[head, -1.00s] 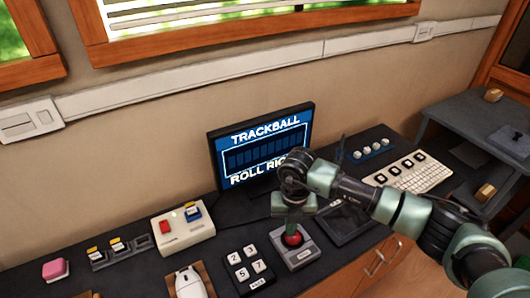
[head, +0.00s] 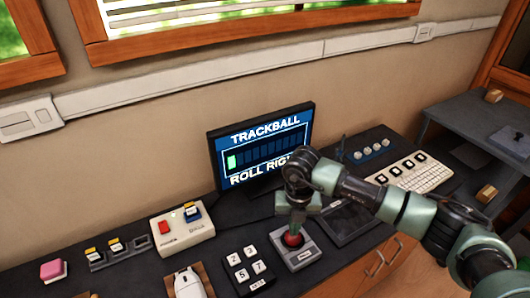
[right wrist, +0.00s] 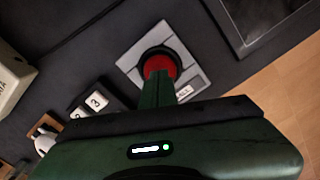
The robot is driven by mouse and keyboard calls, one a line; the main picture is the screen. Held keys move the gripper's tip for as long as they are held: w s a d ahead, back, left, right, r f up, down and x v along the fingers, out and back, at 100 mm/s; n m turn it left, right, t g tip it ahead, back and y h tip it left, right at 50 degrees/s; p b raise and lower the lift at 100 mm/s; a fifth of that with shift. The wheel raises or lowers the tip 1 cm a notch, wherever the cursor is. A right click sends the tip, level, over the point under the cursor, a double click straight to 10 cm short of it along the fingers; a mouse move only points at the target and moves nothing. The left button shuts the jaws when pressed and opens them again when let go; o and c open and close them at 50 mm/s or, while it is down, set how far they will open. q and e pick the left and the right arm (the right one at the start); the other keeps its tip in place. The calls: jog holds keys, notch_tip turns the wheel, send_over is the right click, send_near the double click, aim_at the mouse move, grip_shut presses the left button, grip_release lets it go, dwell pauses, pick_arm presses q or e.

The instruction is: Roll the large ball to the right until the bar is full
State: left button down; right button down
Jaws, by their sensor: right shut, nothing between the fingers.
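The large red ball (head: 292,239) sits in a grey trackball housing (head: 299,256) near the front edge of the counter. The ball also shows in the right wrist view (right wrist: 160,66). My right gripper (head: 294,229) is shut and empty, pointing down with its fingertips at the top of the ball; they appear to touch it. The screen (head: 262,148) behind reads "TRACKBALL" and "ROLL RIGHT", partly hidden by my arm. Its bar (head: 231,162) has one green segment lit at the left end; the other visible segments are dark. My left gripper is not in view.
A number keypad (head: 249,269) stands left of the trackball, and a dark tablet-like pad (head: 346,224) lies to its right. A beige box with buttons (head: 181,228), a white keyboard (head: 423,173) and a white mouse-like device (head: 188,284) share the counter.

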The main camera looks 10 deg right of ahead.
jog(key=shift+w+d+b, duration=0.2)
jog(key=shift+d+b, duration=0.1)
jog(key=shift+d, duration=0.25)
jog(key=shift+r, duration=0.15)
jog(key=shift+r+p, duration=0.45)
jog(key=shift+r, duration=0.15)
dwell(0.4)
jog(key=shift+s+a, duration=0.2)
jog(key=shift+a, duration=0.35)
jog(key=shift+s+a, duration=0.2)
jog(key=shift+a, duration=0.3)
jog(key=shift+f+b, duration=0.6)
jog(key=shift+f, duration=0.15)
jog(key=shift+w+d+b, duration=0.2)
jog(key=shift+d+b, duration=0.15)
jog(key=shift+d, duration=0.2)
jog(key=shift+w+d+b, duration=0.15)
jog(key=shift+d+b, duration=0.15)
jog(key=shift+d, duration=0.2)
